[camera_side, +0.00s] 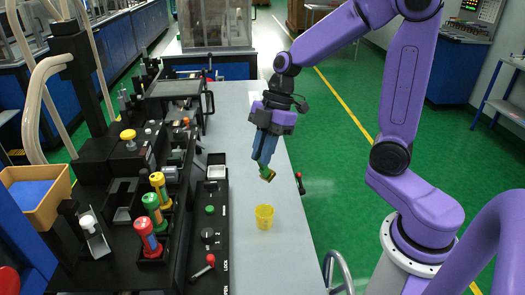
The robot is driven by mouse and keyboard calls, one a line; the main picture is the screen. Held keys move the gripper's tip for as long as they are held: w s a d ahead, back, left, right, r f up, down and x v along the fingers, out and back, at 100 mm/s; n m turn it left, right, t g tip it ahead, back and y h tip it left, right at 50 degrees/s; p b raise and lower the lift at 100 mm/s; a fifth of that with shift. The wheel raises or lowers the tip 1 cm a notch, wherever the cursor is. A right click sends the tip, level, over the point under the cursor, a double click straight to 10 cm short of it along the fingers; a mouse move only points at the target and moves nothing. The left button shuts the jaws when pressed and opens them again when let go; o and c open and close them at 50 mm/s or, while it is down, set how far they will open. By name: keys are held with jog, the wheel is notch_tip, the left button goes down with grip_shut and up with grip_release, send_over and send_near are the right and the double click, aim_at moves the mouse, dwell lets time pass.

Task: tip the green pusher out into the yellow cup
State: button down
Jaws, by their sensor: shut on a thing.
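My gripper (264,158) is at the middle of the picture, pointing down and slightly tilted, with blue fingers. It is shut on the green pusher (268,151), a small green piece whose lower end looks dark and yellowish. The fingers hide part of it, and it is too small to tell its full shape. The yellow cup (264,217) stands upright on the grey table, below the gripper in the picture. There is a clear gap between the held piece and the cup. The inside of the cup is hard to make out.
A black machine panel with knobs and a red-handled lever (204,267) is left of the cup. An orange bin (36,193) is far left. The grey table (240,110) is clear behind.

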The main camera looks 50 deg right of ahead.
jog(key=n+g, duration=0.1)
jog(key=n+g+y, duration=0.1)
jog(key=n, duration=0.1)
jog(key=r+n, duration=0.1)
jog(key=n, duration=0.1)
jog(key=shift+s+a+g+y, duration=0.35)
jog(key=shift+g+y, duration=0.05)
jog(key=n+g, duration=0.2)
jog(key=n, duration=0.1)
jog(key=s+r+n+g, duration=0.1)
jog(key=shift+a+r+n+g, duration=0.1)
jog(key=shift+a+n+g, duration=0.2)
jog(key=shift+a+g, duration=0.1)
